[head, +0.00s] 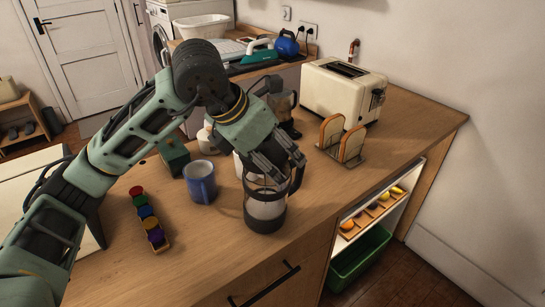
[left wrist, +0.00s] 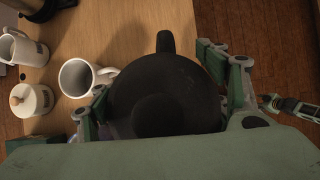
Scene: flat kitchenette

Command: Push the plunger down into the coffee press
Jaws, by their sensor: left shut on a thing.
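The coffee press (head: 265,210) stands upright on the wooden counter, a clear beaker in a dark frame with a black handle (head: 297,178). My left gripper (head: 280,168) is over its top, pointing down. In the left wrist view the round black lid (left wrist: 190,80) lies between the left fingers, with the dark plunger knob (left wrist: 160,115) in the middle. The left gripper is shut on the press's top; the knob's height above the lid cannot be told. A green and black part, apparently my right gripper (left wrist: 285,104), shows over the floor; its fingers are unclear.
A blue mug (head: 200,184) and a row of coloured pods (head: 149,217) stand left of the press. A toast rack (head: 342,140) and a cream toaster (head: 342,90) stand behind to the right. The counter's front edge is close to the press.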

